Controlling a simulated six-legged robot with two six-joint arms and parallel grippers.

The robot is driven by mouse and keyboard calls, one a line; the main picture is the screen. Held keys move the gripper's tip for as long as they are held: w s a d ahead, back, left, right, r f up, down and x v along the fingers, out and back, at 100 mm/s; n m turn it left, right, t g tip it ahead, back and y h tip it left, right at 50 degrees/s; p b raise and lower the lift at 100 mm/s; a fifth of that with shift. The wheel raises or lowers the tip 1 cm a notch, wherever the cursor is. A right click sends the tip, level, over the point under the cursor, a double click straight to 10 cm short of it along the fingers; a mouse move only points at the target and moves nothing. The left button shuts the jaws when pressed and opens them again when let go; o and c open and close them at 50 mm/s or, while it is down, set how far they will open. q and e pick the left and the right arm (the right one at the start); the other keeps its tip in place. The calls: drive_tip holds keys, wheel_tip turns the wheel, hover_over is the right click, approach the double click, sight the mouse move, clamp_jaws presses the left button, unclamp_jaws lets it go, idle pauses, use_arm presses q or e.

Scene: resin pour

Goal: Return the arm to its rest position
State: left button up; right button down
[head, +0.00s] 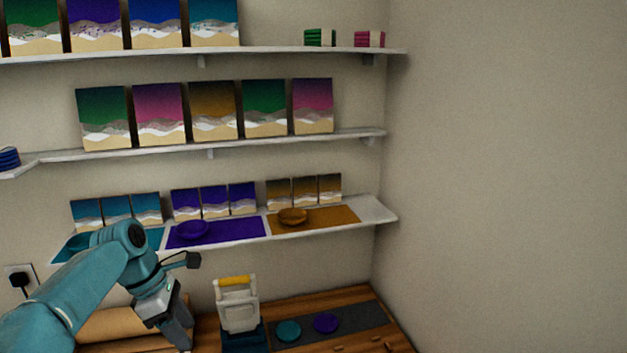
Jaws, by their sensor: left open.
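My left arm comes in from the lower left in the head view. My left gripper (178,333) points down over the left part of the wooden bench, in front of a brown roll-like thing. It is open, and I see nothing between its fingers. My right gripper is not in view.
A white device with a yellow handle (238,303) stands on the bench right of my gripper. A teal disc (288,331) and a purple disc (326,323) lie on a dark mat (358,316). Shelves with wave pictures and bowls (293,216) line the wall above.

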use_arm(q)
drive_tip(key=s+d+f+m+g+b, duration=0.1)
drive_tip(key=s+d+f, duration=0.15)
drive_tip(key=f, duration=0.55)
drive_tip(key=s+d+f+m+g+b, duration=0.15)
drive_tip(key=s+f, duration=0.25)
drive_tip(key=f, duration=0.5)
drive_tip(key=s+d+f+m+g, duration=0.1)
drive_tip(key=s+d+f, duration=0.15)
drive_tip(key=f, duration=0.55)
drive_tip(key=s+d+f+m+t, duration=0.1)
drive_tip(key=s+d+f+m, duration=0.2)
drive_tip(key=s+f+m, duration=0.4)
drive_tip(key=s+d+f+m+t+b, duration=0.1)
drive_tip(key=s+d+f+m+t, duration=0.1)
drive_tip(key=s+f+m, duration=0.5)
drive_tip(key=s+d+m, duration=0.1)
drive_tip(key=s, duration=0.5)
drive_tip(key=shift+s+d+f, duration=0.2)
drive_tip(key=shift+d+f, duration=0.1)
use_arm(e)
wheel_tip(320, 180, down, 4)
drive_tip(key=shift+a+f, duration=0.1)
use_arm(q)
drive_tip(key=shift+t, duration=0.25)
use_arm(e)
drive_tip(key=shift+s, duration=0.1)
